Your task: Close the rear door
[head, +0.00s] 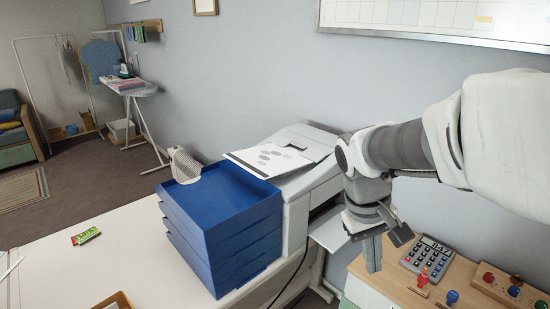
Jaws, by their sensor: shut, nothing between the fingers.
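A light grey printer (322,178) stands behind the blue trays, with a printed sheet (270,157) on its top. A pale flat panel (325,236) sticks out low from the printer's right side, below a dark opening; it looks like the open rear door. My gripper (373,265) points down just to the right of this panel, shut and empty. My gripper and wrist hide part of the printer's right side. I cannot tell whether a finger touches the panel.
A stack of blue trays (222,202) stands on the white desk (120,240) left of the printer. A dark cable hangs beside it. A wall board (440,18) hangs above.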

